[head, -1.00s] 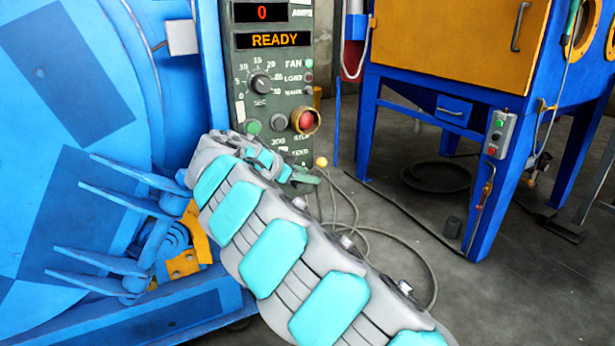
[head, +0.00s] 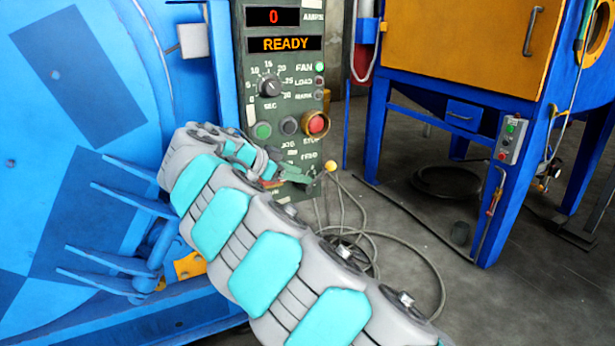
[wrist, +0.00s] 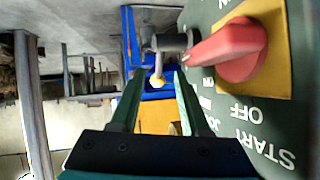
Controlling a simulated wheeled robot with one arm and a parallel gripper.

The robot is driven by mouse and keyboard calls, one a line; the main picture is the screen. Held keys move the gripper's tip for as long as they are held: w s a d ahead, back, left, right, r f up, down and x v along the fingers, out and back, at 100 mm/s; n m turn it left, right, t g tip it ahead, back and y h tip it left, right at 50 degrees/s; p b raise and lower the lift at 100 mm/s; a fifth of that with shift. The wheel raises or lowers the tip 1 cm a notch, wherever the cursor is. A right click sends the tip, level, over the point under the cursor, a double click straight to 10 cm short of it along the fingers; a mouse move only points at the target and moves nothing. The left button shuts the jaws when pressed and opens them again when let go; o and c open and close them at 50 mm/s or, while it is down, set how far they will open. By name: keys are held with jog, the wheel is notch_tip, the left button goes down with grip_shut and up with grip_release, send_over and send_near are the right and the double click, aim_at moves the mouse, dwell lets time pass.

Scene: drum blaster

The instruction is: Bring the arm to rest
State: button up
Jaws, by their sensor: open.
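My arm (head: 270,265) reaches from the lower right toward the control panel (head: 335,60) and is bent at its far end. My gripper (head: 305,180) is small and partly hidden by the arm, just in front of the panel's lower part. In the wrist view my gripper (wrist: 157,85) is open, with nothing held between its two green fingers. A red rotary knob (wrist: 235,52) on a yellow plate is close by on the right, beside the right finger. I cannot tell whether they touch.
The panel display (head: 285,44) reads READY, with 0 above. A blue drum machine (head: 60,200) fills the left. A blue and orange cabinet (head: 460,45) stands at the right. Cables (head: 400,240) lie on the floor. A yellow ball (head: 330,165) sits near the gripper.

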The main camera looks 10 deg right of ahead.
jog(key=shift+s+a+r, duration=0.1)
jog(key=shift+a, duration=0.1)
